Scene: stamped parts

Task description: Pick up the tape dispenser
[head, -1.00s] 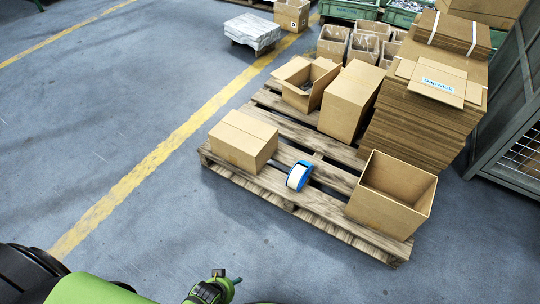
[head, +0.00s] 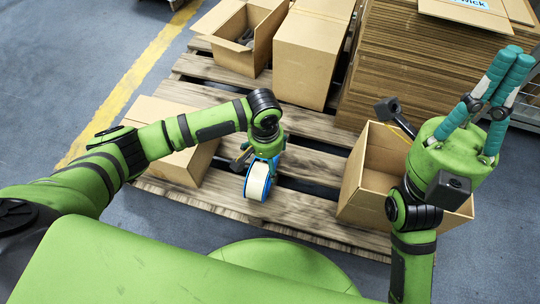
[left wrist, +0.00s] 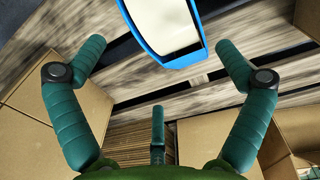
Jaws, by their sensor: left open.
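The tape dispenser (head: 257,182), blue with a wide pale roll, lies on the wooden pallet between a closed carton and an open box. My left gripper (head: 265,152) is over it, pointing down, and hides its upper part in the head view. In the left wrist view, the dispenser (left wrist: 168,28) shows at the top, cut off by the frame edge. The open fingers of my left gripper (left wrist: 160,58) are spread to either side of its lower end, with nothing gripped. My right gripper (head: 516,58) is raised at the right, fingers upward and apparently empty.
The pallet (head: 312,168) has gaps between its slats. A closed carton (head: 160,115) stands left of the dispenser, partly behind my left arm. An open box (head: 350,190) stands right, below my right arm. A tall carton (head: 308,60) and a flat cardboard stack (head: 420,70) stand behind.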

